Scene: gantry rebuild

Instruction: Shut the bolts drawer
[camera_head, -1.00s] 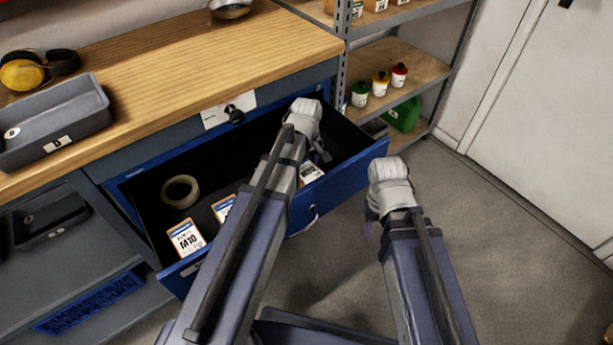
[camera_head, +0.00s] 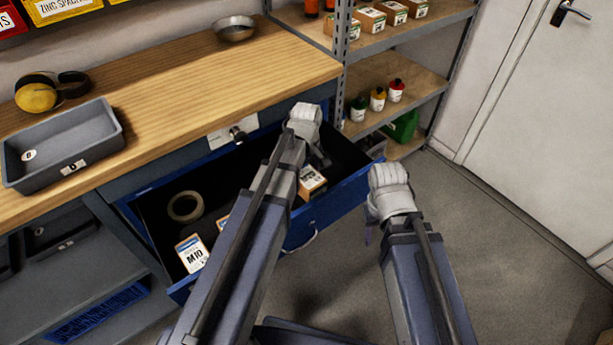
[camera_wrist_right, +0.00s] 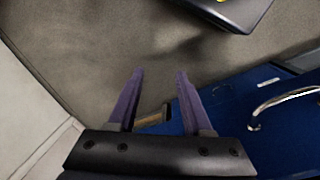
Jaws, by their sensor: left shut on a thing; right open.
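The blue bolts drawer (camera_head: 345,198) stands pulled out under the workbench. Its front and handle (camera_wrist_right: 285,104) show in the right wrist view. Inside lie a tape roll (camera_head: 185,206), an M10 box (camera_head: 193,253) and another box partly behind my left arm. My left gripper (camera_head: 318,160) is over the drawer's right part, shut on a small brown box with a white label (camera_head: 311,182); its fingertips are mostly hidden. My right gripper (camera_head: 370,232) is outside the drawer, right of its front. It is open and empty in the right wrist view (camera_wrist_right: 160,75).
On the wooden bench top (camera_head: 190,85) are a grey tray (camera_head: 100,145), ear defenders (camera_head: 73,84) and a metal bowl (camera_head: 235,28). A shelf rack (camera_head: 420,80) with bottles and boxes stands right of the bench. The floor (camera_head: 490,220) to the right is clear.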

